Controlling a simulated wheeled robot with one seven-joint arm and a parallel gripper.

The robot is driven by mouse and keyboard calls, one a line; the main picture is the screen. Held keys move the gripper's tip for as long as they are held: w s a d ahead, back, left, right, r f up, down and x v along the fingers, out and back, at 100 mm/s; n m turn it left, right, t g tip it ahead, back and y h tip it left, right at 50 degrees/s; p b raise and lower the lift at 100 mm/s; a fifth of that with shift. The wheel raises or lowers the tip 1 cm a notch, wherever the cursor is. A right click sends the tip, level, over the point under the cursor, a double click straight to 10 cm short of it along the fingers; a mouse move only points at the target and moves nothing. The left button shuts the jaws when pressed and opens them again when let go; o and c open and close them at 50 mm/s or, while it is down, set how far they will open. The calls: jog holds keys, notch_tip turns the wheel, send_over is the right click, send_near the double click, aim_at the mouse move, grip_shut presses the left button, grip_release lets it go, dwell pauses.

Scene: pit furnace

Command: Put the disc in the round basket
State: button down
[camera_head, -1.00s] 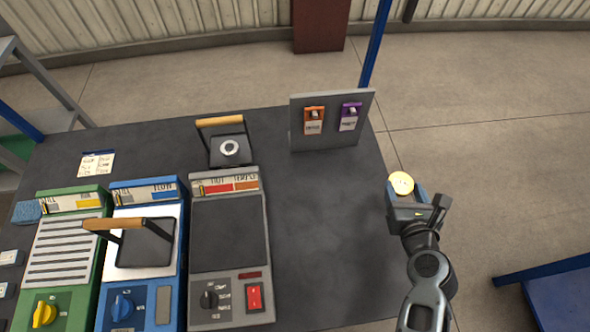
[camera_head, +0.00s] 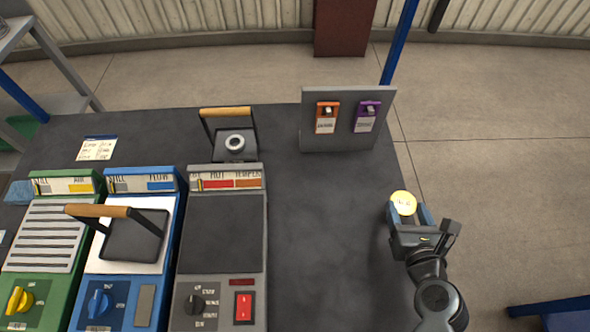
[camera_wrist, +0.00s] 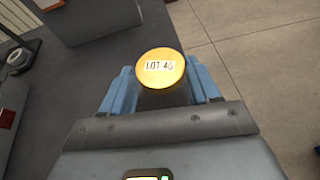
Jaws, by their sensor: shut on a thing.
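A yellow disc (camera_head: 403,203) with a label reading "LOT 45" is held in my gripper (camera_head: 408,215), whose blue fingers are shut on it. The disc (camera_wrist: 160,70) also shows between the fingers in the wrist view, label facing the camera. The gripper is at the right edge of the dark table, in front of the upright grey panel. I cannot make out a round basket in these frames. A square tray (camera_head: 218,153) with a wooden handle stands at the table's back and bears a pale ring (camera_head: 235,143). A similar handled tray (camera_head: 133,237) is on the blue unit.
Green (camera_head: 45,240), blue (camera_head: 160,190) and grey (camera_head: 225,230) units with knobs fill the left of the table (camera_head: 310,240). The grey panel (camera_head: 345,95) bears an orange and a purple holder. The table right of the grey unit is clear. A blue post (camera_head: 400,40) rises behind.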

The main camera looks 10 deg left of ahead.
jog(key=s+a+n+y, duration=0.1)
jog(key=a, duration=0.1)
jog(key=s+a+r+n+y+b, duration=0.1)
jog(key=s+a, duration=0.1)
jog(key=s+a+n+g+y, duration=0.1)
jog(key=a+y, duration=0.1)
jog(key=shift+s+a+r, duration=0.2)
jog(key=shift+a+r, duration=0.2)
jog(key=s+a+r+n+g+y+b, duration=0.2)
jog(key=s+a+r+n+g+y, duration=0.1)
jog(key=s+a+r+n+y, duration=0.25)
jog(key=h, duration=0.1)
send_over(293, 232)
notch_tip(293, 232, down, 8)
jog(key=shift+r, duration=0.1)
jog(key=shift+f+b, duration=0.8)
jog(key=shift+f, duration=1.2)
jog(key=c, duration=0.5)
grip_release()
jog(key=shift+f, duration=0.15)
